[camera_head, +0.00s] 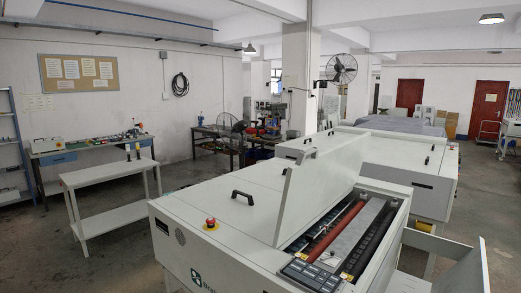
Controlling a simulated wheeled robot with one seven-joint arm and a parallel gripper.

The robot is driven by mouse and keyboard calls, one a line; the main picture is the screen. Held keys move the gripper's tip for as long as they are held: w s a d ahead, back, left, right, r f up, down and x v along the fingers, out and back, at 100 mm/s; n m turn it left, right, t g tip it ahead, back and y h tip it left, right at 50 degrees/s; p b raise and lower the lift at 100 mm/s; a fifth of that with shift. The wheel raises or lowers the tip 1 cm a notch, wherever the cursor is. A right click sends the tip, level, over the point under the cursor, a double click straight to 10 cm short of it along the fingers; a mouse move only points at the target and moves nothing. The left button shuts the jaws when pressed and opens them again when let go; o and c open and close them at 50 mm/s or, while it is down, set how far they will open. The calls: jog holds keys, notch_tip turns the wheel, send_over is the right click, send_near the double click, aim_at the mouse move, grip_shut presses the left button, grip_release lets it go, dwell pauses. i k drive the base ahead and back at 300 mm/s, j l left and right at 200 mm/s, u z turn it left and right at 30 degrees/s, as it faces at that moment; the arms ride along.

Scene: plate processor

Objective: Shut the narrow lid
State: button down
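The narrow lid (318,187) stands raised on the white plate processor (225,257) in the head view. It is tilted up steeply, with a dark handle (308,153) near its upper edge. To its right the opening shows a red roller (335,232), a grey plate-like strip and dark bars. A dark control panel (312,273) lies at the near end of the opening. My gripper is not in view, so its state and place do not show.
A closed flat cover with a black handle (243,197) lies left of the lid. A red emergency button (211,223) sits near the front left. A white table (110,182) stands further left, with floor between. A white tray-like part (465,262) is at the lower right.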

aim_at(313, 184)
jog(key=i+j, duration=0.25)
jog(key=j, duration=0.15)
jog(key=i+j, duration=0.25)
jog(key=j, duration=0.2)
jog(key=i+j, duration=0.55)
jog(key=j, duration=0.3)
